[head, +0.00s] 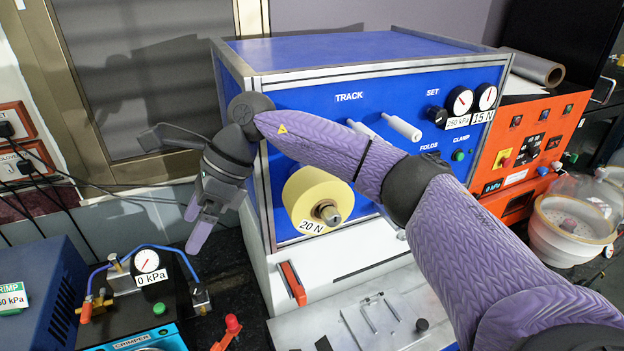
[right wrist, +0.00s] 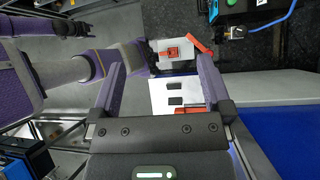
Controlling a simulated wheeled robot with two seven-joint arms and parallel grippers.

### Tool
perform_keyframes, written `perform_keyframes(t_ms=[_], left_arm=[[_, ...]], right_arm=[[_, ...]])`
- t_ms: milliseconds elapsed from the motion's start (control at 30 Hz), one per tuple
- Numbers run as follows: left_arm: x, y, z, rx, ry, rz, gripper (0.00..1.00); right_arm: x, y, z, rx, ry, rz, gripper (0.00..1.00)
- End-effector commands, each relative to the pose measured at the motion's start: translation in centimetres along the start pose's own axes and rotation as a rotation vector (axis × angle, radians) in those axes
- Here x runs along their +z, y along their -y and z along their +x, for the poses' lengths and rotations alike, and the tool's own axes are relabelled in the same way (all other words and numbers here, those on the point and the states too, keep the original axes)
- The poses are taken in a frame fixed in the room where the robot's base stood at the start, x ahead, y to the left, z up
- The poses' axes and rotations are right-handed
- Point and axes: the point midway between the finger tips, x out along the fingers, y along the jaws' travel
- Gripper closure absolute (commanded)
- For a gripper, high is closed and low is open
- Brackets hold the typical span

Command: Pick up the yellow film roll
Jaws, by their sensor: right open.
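The yellow film roll (head: 312,198) sits on a spindle on the blue machine's front, with a "20 N" label below its hub. My right gripper (head: 197,222) hangs left of the roll, beyond the machine's left front edge, pointing down and apart from the roll. In the right wrist view its two purple fingers (right wrist: 162,70) are spread with nothing held between them. The roll does not show in that view. A dark arm end (right wrist: 60,27) at the top left there looks like my left gripper; its jaws are too unclear to read.
The blue machine (head: 350,48) has two pale pegs (head: 402,127) right of the roll. A white base with a red handle (head: 292,284) lies below. A crimper with a gauge (head: 147,262) stands at lower left. An orange unit (head: 520,140) stands right.

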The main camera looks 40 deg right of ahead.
Motion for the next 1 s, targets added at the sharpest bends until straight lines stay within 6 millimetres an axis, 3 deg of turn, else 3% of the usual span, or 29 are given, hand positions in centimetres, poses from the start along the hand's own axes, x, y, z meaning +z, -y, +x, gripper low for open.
perform_keyframes(t_ms=[33, 100, 200, 233, 300, 767, 1000], left_arm=[[-0.2, -0.2, -1.2, 0.003, -0.001, -0.002, 0.41], [-0.3, -0.4, -1.7, 0.006, -0.002, -0.003, 0.41], [-0.3, -0.4, -1.9, 0.007, -0.003, -0.004, 0.41], [-0.3, -0.4, -2.0, 0.007, -0.003, -0.004, 0.41], [-0.3, -0.4, -2.1, 0.007, -0.003, -0.004, 0.41], [-0.5, -0.1, -4.8, 0.003, -0.002, -0.002, 0.41], [-0.5, -0.1, -4.7, 0.002, -0.001, -0.001, 0.41]], right_arm=[[-1.6, 0.9, -5.0, -0.070, -0.188, -0.041, 0.00], [-4.3, 1.2, -10.3, -0.119, -0.415, -0.047, 0.00], [-6.5, 0.8, -15.0, -0.146, -0.591, -0.015, 0.00], [-6.9, 0.7, -15.6, -0.149, -0.617, -0.008, 0.00], [-7.9, 0.7, -15.5, -0.146, -0.647, 0.000, 0.00], [-12.6, 1.7, -8.9, -0.145, -0.643, -0.001, 0.00], [-13.0, 1.8, -8.3, -0.148, -0.641, -0.002, 0.00]])
